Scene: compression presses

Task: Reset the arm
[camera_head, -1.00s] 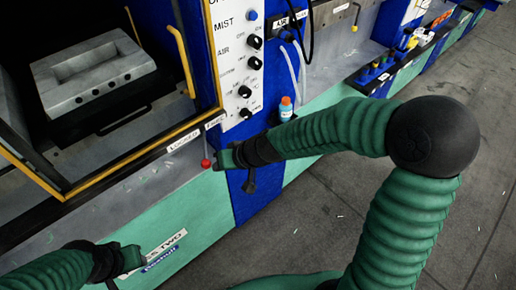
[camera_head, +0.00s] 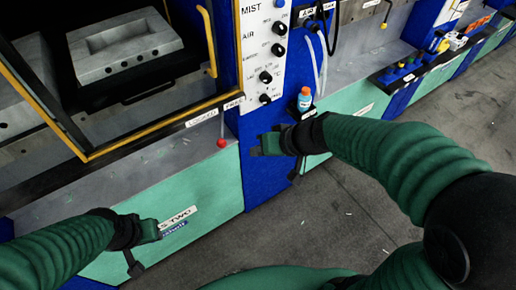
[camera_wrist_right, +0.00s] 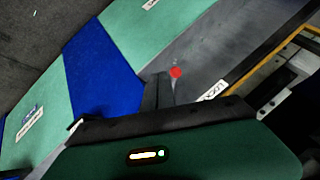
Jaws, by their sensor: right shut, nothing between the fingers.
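My right arm comes in from the right with a green ribbed sleeve. Its gripper (camera_head: 262,146) is shut and empty in front of the blue panel, to the right of the red-knobbed lever (camera_head: 221,143) and apart from it. In the right wrist view the dark fingers (camera_wrist_right: 157,92) show just left of the red knob (camera_wrist_right: 176,72). My left gripper (camera_head: 148,236) hangs at the lower left in front of the green press front (camera_head: 215,190). Its fingers are too small and dark to tell whether they are open.
An open press with a yellow-edged frame (camera_head: 130,138) holds a grey metal mold (camera_head: 120,48). A control panel (camera_head: 265,60) with black knobs stands beside it. A small blue bottle with an orange cap (camera_head: 304,100) stands behind my right gripper. The floor (camera_head: 345,210) at the right is clear.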

